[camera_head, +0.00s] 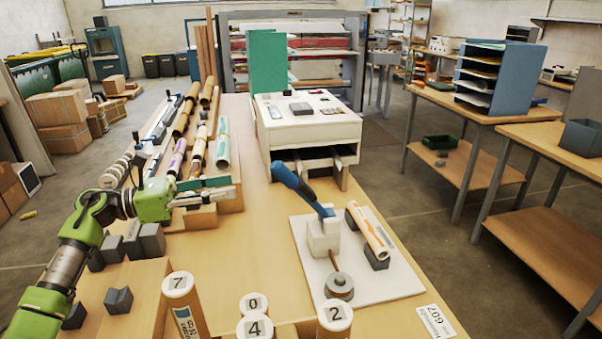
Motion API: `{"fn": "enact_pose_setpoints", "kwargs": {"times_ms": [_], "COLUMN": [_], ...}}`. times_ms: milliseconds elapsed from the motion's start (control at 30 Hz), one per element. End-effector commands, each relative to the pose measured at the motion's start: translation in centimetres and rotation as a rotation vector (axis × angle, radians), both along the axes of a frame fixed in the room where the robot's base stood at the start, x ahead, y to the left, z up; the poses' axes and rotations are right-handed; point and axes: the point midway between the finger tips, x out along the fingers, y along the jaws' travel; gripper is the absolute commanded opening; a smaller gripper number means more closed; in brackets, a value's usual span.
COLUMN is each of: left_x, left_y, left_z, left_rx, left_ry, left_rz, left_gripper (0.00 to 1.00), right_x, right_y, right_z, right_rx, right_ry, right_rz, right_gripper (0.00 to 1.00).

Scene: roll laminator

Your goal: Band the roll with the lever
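The lever (297,187) has a blue handle slanting up and to the left from a white block (323,236) on a pale base plate (391,288). A cream and orange roll (372,234) lies tilted on dark cradle blocks (376,257) just right of the block. A round grey piece (339,286) sits at the front of the plate. My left gripper (228,194), on a green arm, is left of the lever and apart from it, in front of the wooden rack. Its finger gap is not clear, and I see nothing surely held. My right gripper is out of view.
Numbered rolls (178,285) stand upright along the near edge. A rack of long rolls (195,150) is behind my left gripper. A white machine (305,127) stands behind the lever. The wooden tabletop (245,250) between gripper and plate is clear.

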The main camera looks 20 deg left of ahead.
Motion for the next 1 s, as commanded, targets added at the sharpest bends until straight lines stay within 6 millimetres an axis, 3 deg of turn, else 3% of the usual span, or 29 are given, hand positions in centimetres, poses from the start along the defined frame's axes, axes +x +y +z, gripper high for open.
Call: {"fn": "enact_pose_setpoints", "kwargs": {"times_ms": [300,600,1000], "left_x": [3.6,7.7,9.5], "left_y": [-3.7,-8.0,-9.8], "left_z": [0.7,0.5,0.0], "left_rx": [-0.004,-0.002,0.000], "left_ry": [-0.003,-0.002,0.000], "left_rz": [-0.003,-0.002,0.000], "left_gripper": [0.40,0.40,0.40], "right_x": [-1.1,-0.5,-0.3], "right_y": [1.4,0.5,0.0], "right_z": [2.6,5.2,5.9], "right_rx": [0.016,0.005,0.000], "right_ry": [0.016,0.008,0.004], "right_rz": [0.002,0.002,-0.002], "right_gripper": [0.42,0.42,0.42]}}
